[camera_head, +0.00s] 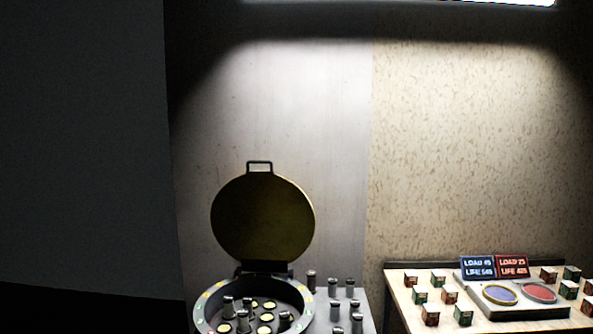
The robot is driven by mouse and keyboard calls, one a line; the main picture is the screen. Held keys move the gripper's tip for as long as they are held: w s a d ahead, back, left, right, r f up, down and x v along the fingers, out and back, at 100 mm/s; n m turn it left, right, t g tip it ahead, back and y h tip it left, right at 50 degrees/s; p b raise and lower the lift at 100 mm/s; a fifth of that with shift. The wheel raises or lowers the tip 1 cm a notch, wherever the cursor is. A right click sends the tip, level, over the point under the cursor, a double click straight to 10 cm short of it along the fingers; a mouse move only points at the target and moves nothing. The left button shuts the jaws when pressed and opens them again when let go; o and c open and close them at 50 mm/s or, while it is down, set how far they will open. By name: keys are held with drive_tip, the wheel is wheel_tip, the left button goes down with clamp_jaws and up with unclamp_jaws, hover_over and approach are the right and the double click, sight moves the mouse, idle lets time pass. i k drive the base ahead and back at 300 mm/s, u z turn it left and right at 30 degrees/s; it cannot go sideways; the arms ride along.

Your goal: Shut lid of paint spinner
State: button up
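The paint spinner (201,309) stands at the bottom centre-left, a round grey drum cut off by the lower picture edge. Its lid (262,217) is a round, dark yellow disc. The lid stands raised, about upright, on a hinge (264,268) at the drum's back. A small handle (260,166) sticks up from the lid's top edge. Inside the drum are several pale yellow round spots, with small grey cylinders standing among them. My gripper is not in this view.
Several small grey cylinders (334,287) stand right of the spinner. Further right, a table (401,300) carries several small boxes (431,314), a blue sign (478,267), a red sign (511,266) and a two-disc device (520,312). A wall rises close behind. A dark panel fills the left.

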sight(262, 220)
drive_tip(key=u, duration=0.45)
drive_tip(key=i, duration=0.9)
drive_tip(key=z, duration=0.25)
drive_tip(key=k, duration=0.9)
drive_tip(key=u, duration=0.15)
drive_tip(key=i, duration=0.35)
drive_tip(key=u, duration=0.05)
